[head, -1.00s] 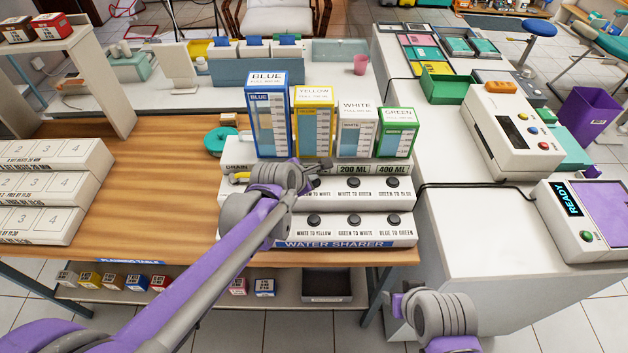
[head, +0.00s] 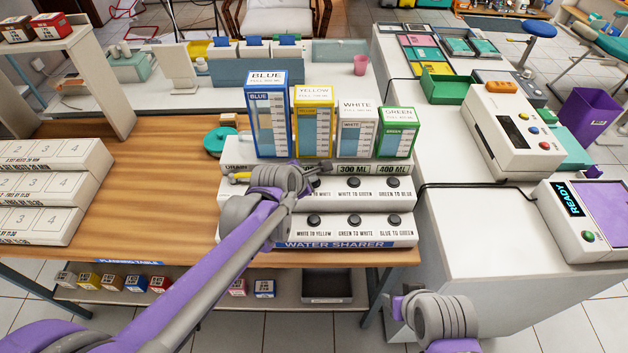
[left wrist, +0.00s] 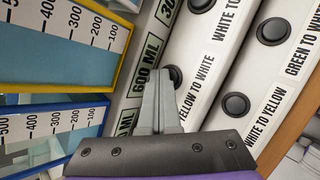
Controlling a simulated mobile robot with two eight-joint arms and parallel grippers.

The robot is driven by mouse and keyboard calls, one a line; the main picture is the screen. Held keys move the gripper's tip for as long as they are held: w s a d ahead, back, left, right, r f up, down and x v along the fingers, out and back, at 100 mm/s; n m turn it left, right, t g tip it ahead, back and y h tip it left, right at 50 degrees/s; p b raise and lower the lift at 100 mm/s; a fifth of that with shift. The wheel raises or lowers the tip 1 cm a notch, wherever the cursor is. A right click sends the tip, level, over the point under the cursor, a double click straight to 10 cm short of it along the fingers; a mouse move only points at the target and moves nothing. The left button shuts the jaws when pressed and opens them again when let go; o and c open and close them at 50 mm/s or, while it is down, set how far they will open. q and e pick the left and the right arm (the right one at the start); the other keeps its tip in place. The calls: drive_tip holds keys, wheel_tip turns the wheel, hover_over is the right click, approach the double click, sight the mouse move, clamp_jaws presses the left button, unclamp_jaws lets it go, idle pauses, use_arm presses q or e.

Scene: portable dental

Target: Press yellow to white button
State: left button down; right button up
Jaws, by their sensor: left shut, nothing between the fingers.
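The water sharer (head: 335,244) is a white stepped panel with black buttons, at the front right of the wooden table. My left gripper (head: 325,166) is shut and empty over its upper row; it also shows in the left wrist view (left wrist: 160,75). Its tips overlap the edge of the yellow to white button (left wrist: 175,76) there; I cannot tell whether they touch it. The yellow container (head: 314,122) and white container (head: 357,128) stand behind the panel, partly filled. The white readout (head: 352,170) says 300 ML; the yellow readout (left wrist: 146,66) says 600 ML.
The blue container (head: 267,115) and green container (head: 397,132) flank the other two. Neighbouring buttons, such as white to yellow (left wrist: 236,104), lie close to my fingers. A teal round object (head: 220,140) lies left of the containers. The wooden table's middle is clear.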

drive_tip(key=shift+r, duration=0.1)
use_arm(q)
drive_tip(key=shift+r+p, duration=0.6)
drive_tip(key=shift+r, duration=0.25)
use_arm(e)
drive_tip(key=shift+w+r, duration=0.15)
drive_tip(key=shift+r, duration=0.4)
use_arm(q)
drive_tip(key=shift+r+p, duration=1.5)
drive_tip(key=shift+r, duration=1.05)
drive_tip(key=shift+f, duration=0.1)
use_arm(e)
drive_tip(key=r, duration=0.2)
drive_tip(key=w+r, duration=0.1)
drive_tip(key=shift+w+r, duration=0.1)
drive_tip(key=shift+r, duration=0.25)
